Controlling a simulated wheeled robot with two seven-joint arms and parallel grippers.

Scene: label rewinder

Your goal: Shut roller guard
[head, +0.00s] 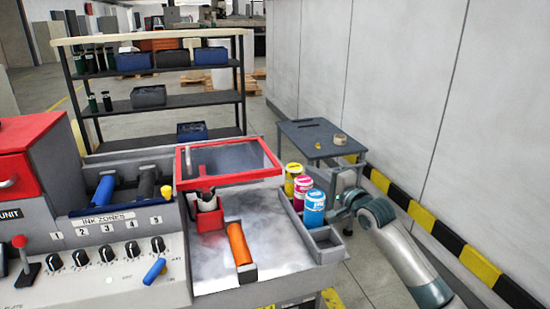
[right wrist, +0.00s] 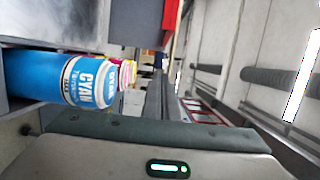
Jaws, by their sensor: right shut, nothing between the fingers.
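The roller guard (head: 228,160) is a red frame with a clear panel. In the head view it stands raised and tilted at the back of the machine's right-hand bay. An orange roller (head: 239,243) lies uncovered in front of it. My right gripper (head: 342,196) is shut and empty, to the right of the ink bottles and apart from the guard. Its body partly hides behind the cyan bottle and tray. The right wrist view shows the gripper's dark fingers (right wrist: 158,88) beside the bottles. My left gripper is not in view.
Yellow (head: 293,178), magenta (head: 302,191) and cyan (head: 314,208) bottles stand in a grey side tray (head: 325,244), between my right gripper and the guard. A small grey table (head: 300,130) stands behind. A wall (head: 400,90) with a striped kerb bounds the right.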

